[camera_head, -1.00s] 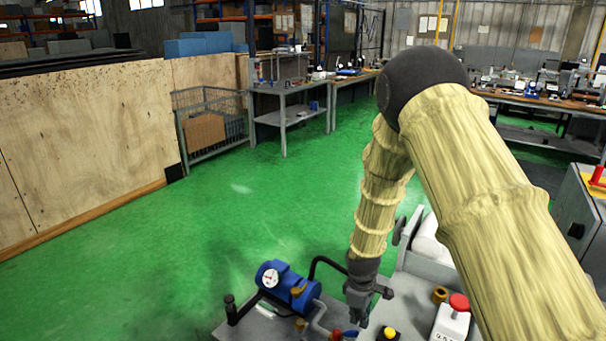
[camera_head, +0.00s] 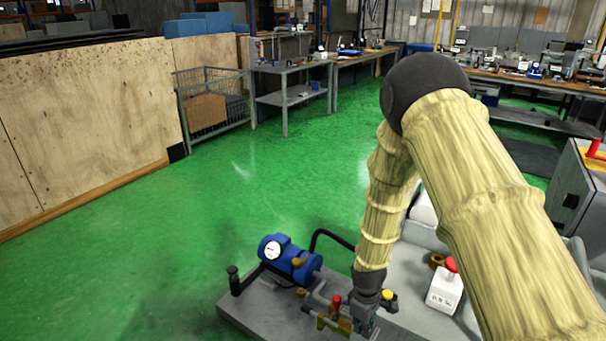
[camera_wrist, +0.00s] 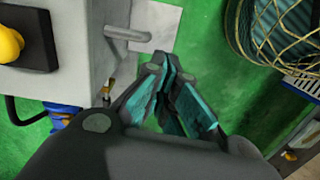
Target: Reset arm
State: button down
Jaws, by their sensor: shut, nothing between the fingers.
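My gripper (camera_head: 362,326) hangs at the end of my arm, in front of the grey machine bed (camera_head: 262,322) at the bottom of the head view. It is shut and empty. In the wrist view the dark fingers with teal pads (camera_wrist: 172,85) point over the edge of a grey machine body (camera_wrist: 85,55) toward the green floor. I cannot tell how far above the machine the fingertips are.
A blue motor with a gauge (camera_head: 288,258) and a red-topped white button box (camera_head: 446,287) are close by. The wrist view shows a yellow button (camera_wrist: 10,42) and a wire basket (camera_wrist: 280,35). Green floor (camera_head: 240,190) is clear at left.

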jog(key=s+d+f+m+b, duration=0.3)
jog(key=s+f+m+b, duration=0.2)
jog(key=s+f+b, duration=1.25)
jog(key=s+d+f+m+b, duration=0.3)
jog(key=s+f+m+b, duration=0.3)
jog(key=s+f+b, duration=1.15)
notch_tip(320, 180, up, 19)
jog(key=s+p, duration=0.1)
jog(key=p, duration=2.8)
jog(key=shift+s+a+t+y+p, duration=0.2)
jog(key=shift+s+t+y+p, duration=0.1)
jog(key=shift+s+p, duration=0.05)
